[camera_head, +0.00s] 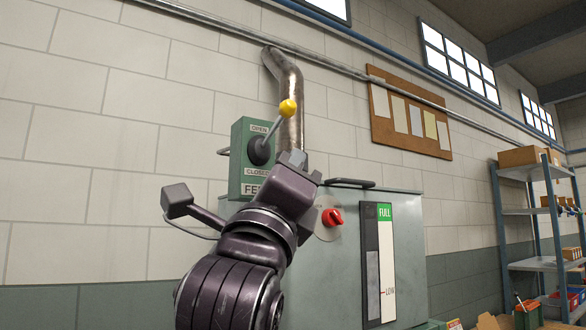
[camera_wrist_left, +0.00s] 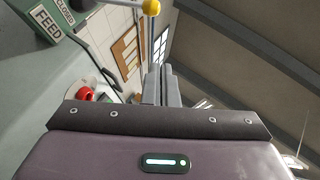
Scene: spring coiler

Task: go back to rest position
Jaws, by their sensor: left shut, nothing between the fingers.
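My left gripper (camera_head: 293,160) reaches up in front of the machine in the head view. Its fingers are shut and empty, and they also show in the left wrist view (camera_wrist_left: 162,86). The fingertips are just below a lever with a yellow ball knob (camera_head: 288,108) and look apart from it. The lever comes out of a green box (camera_head: 241,133) marked OPEN, CLOSED and FEED and tilts up to the right. The yellow knob shows at the top edge of the wrist view (camera_wrist_left: 151,7). My right gripper is in neither view.
The grey-green cabinet (camera_head: 403,250) has a red knob (camera_head: 332,217) and a FULL/LOW level gauge (camera_head: 386,262). A metal pipe (camera_head: 289,85) rises behind the lever. A notice board (camera_head: 410,115) hangs on the wall, and shelving (camera_head: 537,211) stands right. Bare wall fills the left.

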